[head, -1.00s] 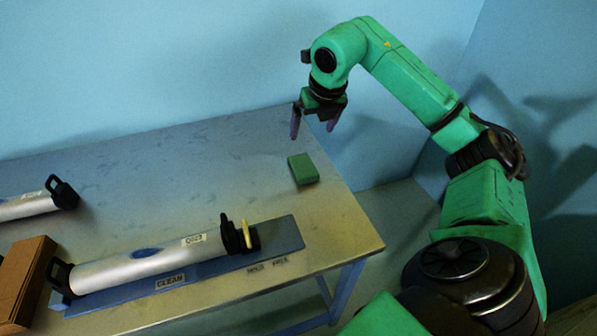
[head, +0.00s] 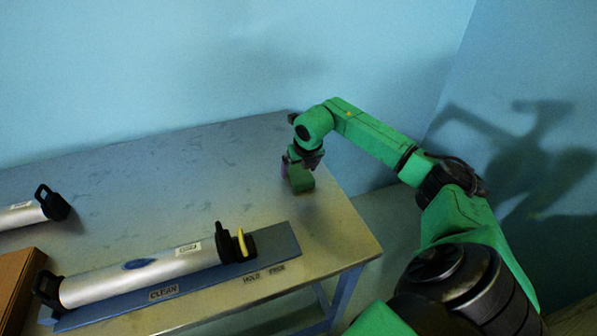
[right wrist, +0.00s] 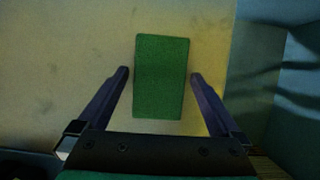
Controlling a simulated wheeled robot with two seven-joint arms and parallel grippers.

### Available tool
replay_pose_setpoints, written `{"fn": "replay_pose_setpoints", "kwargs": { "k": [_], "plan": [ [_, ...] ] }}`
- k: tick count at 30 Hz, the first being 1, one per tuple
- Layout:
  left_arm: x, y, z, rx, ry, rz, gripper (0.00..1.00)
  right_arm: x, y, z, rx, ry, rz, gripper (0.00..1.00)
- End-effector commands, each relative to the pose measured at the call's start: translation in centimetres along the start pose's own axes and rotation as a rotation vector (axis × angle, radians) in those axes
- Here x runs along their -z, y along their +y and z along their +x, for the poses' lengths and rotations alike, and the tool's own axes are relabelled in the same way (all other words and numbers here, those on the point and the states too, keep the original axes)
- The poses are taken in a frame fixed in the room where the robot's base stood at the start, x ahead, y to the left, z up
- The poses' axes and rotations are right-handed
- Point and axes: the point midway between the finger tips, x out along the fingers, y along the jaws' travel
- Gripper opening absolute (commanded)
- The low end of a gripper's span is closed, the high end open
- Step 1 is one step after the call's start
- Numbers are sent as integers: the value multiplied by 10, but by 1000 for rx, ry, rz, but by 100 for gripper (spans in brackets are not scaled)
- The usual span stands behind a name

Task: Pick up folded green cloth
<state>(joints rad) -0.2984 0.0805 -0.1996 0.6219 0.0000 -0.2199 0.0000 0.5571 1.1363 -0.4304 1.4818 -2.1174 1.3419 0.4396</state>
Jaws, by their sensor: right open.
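The folded green cloth (head: 301,184) lies on the table near its right end, a small flat green block. In the right wrist view the cloth (right wrist: 162,76) lies between the two fingers, with a gap on each side. My right gripper (right wrist: 160,74) is open around it, its fingers pointing down at the table. In the head view the right gripper (head: 299,167) is at the cloth and hides part of it. My left gripper is not in view.
A silver roller (head: 150,271) with black end handles and a yellow piece lies on a blue mat (head: 284,245) marked CLEAN. Another roller (head: 20,215) and a brown box (head: 14,285) are at the left. The table's right edge is close to the cloth.

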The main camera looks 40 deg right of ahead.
Motion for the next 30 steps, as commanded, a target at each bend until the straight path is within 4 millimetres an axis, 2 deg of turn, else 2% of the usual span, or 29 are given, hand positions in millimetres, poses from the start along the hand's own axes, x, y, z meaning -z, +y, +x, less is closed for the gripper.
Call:
{"fn": "replay_pose_setpoints", "kwargs": {
  "k": [5, 11, 19, 23, 26, 29, 30],
  "plan": [
    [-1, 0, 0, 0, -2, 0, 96, 0, 0, 1, 1, -1, 0, 100],
    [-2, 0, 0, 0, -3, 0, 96, 0, 0, 1, 1, -1, 0, 27],
    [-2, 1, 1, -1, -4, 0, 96, -1, 0, -1, 0, -2, 0, 26],
    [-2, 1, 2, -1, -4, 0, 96, -6, 0, -10, 0, -4, 0, 26],
    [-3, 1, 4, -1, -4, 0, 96, -13, 0, -26, 0, -7, 0, 26],
    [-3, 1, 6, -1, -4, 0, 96, -25, 0, -55, -2, -10, 1, 26],
    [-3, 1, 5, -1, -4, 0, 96, -32, 0, -71, -2, -12, 2, 26]
  ]
}}
